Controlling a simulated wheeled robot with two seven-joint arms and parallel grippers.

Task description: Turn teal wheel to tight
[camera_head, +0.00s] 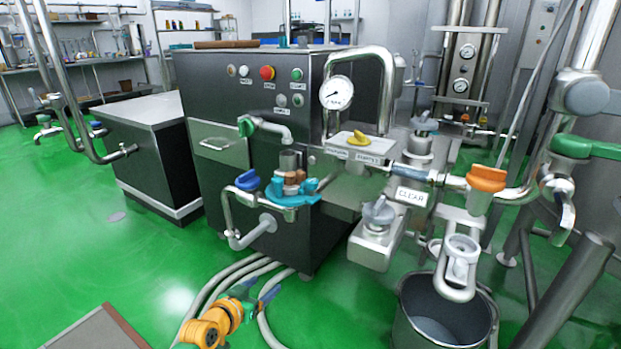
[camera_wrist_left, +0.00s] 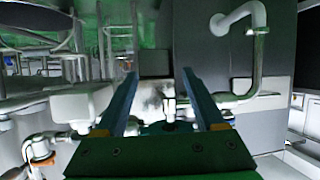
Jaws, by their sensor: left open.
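The teal wheel (camera_head: 291,198) lies flat on the pipework in front of the dark steel cabinet, with brown and grey fittings at its centre. My left gripper (camera_head: 260,289) is low in the head view, below the wheel and apart from it. Its two blue fingers (camera_wrist_left: 160,73) are spread with nothing between them in the left wrist view. I cannot make out the teal wheel for sure in that view. My right gripper is not in view.
A blue-handled valve (camera_head: 247,180) is just left of the wheel and a green-handled tap (camera_head: 246,126) is above. A grey knob (camera_head: 379,212), an orange handle (camera_head: 487,179) and a steel bucket (camera_head: 443,315) are to the right. Pale hoses (camera_head: 225,279) lie on the green floor.

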